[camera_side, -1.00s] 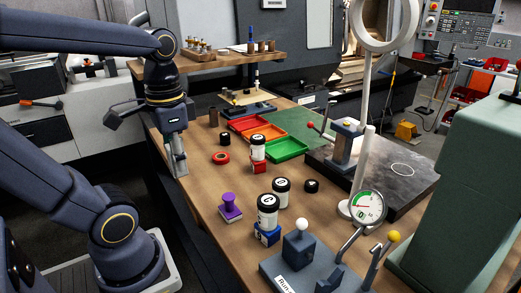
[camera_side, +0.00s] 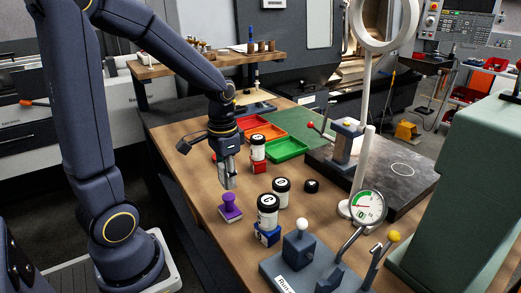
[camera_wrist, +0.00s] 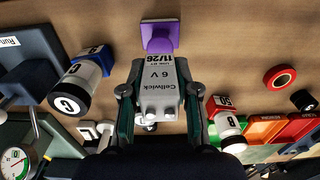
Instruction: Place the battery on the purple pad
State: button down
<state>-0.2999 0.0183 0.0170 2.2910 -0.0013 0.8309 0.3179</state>
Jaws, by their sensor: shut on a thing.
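My gripper (camera_wrist: 160,118) is shut on the battery (camera_wrist: 158,85), a grey block marked "Cellwick 6 V", with the fingers on its two sides. In the side view my gripper (camera_side: 229,172) holds the battery above the table, just above and behind the purple pad. The purple pad (camera_side: 230,213) is the square base under a purple knob-shaped piece on the table. In the wrist view the purple pad (camera_wrist: 158,30) shows just beyond the battery's far end, partly hidden by it. I cannot tell the exact gap between them.
A white jar with a black lid (camera_side: 268,208) stands on a blue block (camera_side: 266,234) right of the pad. Another jar (camera_side: 258,148) stands on a red block behind. A dial gauge (camera_side: 368,207) and grey fixture (camera_side: 300,255) stand at front right. Trays (camera_side: 286,149) lie behind.

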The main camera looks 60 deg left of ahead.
jog(key=shift+f, duration=1.55)
jog(key=shift+f, duration=0.15)
jog(key=c, duration=0.8)
grip_release()
jog(key=shift+c, duration=0.2)
notch_tip(320, 180, up, 12)
jog(key=shift+r, duration=0.1)
jog(key=s+d+r+t, duration=0.2)
jog(key=s+d+t, duration=0.3)
jog(key=d, duration=0.3)
jog(key=shift+s+d+r+t, duration=0.25)
jog(key=shift+s+t, duration=0.05)
jog(key=shift+s, duration=0.15)
